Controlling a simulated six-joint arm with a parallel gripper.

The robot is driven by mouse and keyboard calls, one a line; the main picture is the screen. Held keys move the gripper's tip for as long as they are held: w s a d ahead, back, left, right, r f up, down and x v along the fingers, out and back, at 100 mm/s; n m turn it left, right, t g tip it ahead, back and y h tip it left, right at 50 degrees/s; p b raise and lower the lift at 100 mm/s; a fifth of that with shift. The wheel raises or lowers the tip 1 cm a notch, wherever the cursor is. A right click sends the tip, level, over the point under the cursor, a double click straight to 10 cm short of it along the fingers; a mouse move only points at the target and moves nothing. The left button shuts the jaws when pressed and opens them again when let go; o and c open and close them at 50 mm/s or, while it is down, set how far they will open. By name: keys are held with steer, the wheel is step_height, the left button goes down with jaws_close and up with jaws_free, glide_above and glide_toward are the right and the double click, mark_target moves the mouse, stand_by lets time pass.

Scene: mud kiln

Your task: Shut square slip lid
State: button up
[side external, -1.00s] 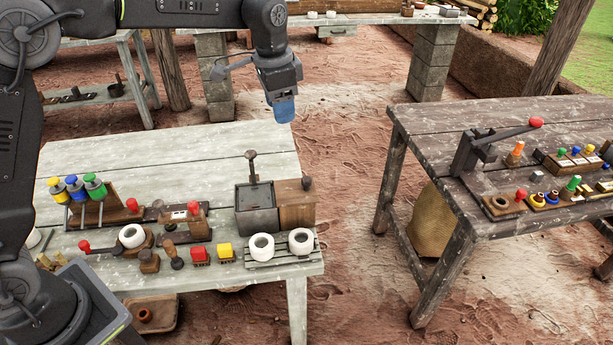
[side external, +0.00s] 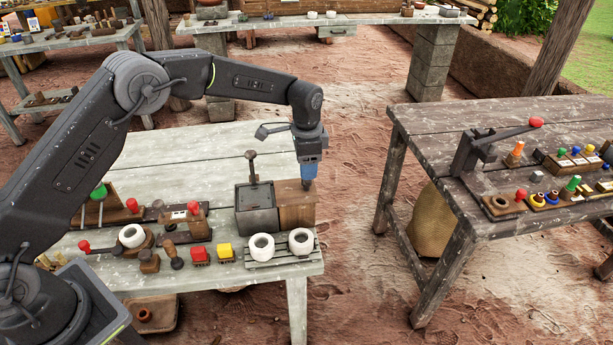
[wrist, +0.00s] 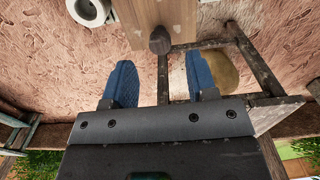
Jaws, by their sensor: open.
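A grey square box (side external: 256,210) with an upright dark handle (side external: 252,166) stands near the right end of the pale table. My gripper (side external: 309,178) is open, pointing down over the knob. In the wrist view, the knob (wrist: 160,40) at the end of the wooden board (wrist: 162,14) lies ahead of the blue fingers (wrist: 160,78), between their lines. Contact is not clear.
Two white rings (side external: 281,245) sit on a slatted rack in front of the box. The table's right edge is close beside the wooden block. A dark table (side external: 480,130) stands across a gap.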

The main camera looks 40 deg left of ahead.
mark_target(295, 186)
steer(key=shift+f, duration=2.1)
jaws_close()
